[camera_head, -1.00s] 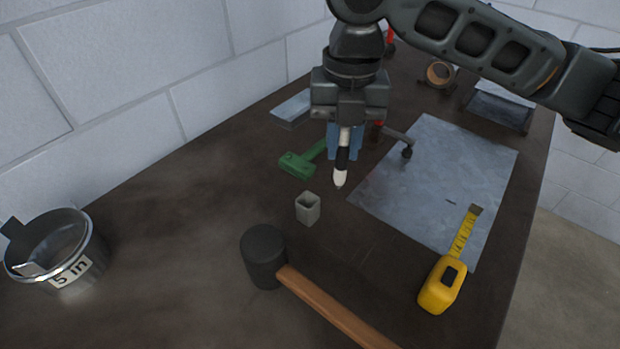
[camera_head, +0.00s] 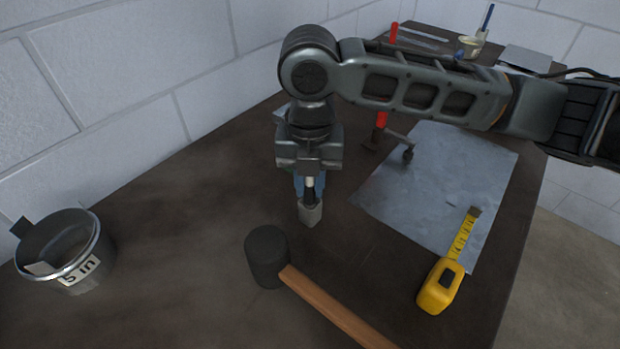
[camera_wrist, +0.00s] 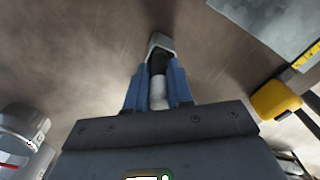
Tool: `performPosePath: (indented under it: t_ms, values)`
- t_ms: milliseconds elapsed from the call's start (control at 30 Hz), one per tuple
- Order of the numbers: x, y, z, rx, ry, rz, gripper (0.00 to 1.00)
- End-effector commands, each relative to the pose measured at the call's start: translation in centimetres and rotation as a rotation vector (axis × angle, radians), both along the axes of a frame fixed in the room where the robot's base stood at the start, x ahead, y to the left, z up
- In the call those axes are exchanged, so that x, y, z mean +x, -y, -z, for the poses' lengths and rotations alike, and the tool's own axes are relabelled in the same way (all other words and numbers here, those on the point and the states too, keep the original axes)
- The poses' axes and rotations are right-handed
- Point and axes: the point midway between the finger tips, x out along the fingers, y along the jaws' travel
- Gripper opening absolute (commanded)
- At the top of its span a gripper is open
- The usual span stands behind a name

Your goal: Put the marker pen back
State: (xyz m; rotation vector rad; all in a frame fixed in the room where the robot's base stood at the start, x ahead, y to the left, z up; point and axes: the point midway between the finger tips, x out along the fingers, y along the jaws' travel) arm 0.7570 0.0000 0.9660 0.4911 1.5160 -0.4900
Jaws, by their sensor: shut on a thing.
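The marker pen (camera_head: 310,190), white with a black band, is upright between the blue fingers of my gripper (camera_head: 309,186), which is shut on it. Its lower end is inside the mouth of the small grey square holder (camera_head: 311,214) on the bench. The holder hides the pen's tip, so I cannot tell how deep it sits. In the wrist view, the pen (camera_wrist: 158,88) runs from between the fingers (camera_wrist: 158,90) into the holder (camera_wrist: 161,43).
A black-headed mallet (camera_head: 266,258) lies close in front of the holder. A metal pot (camera_head: 62,250) marked 5 in stands at left. The bench between pot and mallet is clear.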

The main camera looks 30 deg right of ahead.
Motion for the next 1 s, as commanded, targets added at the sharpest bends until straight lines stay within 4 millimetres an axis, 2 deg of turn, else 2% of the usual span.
performPosePath:
  t_ms: [133,167,400,767,867,1000]
  values:
    - [0.0,0.0,0.4,0.000,0.000,0.000,0.00]
    - [0.0,0.0,0.3,0.000,0.000,0.000,0.23]
    - [0.0,0.0,0.2,0.000,0.000,0.000,0.46]
    - [0.0,0.0,-0.4,-0.001,0.001,-0.001,0.47]
    - [0.1,0.0,-1.7,-0.002,0.004,-0.002,0.47]
    - [0.1,0.0,-4.4,-0.001,0.004,-0.001,0.47]
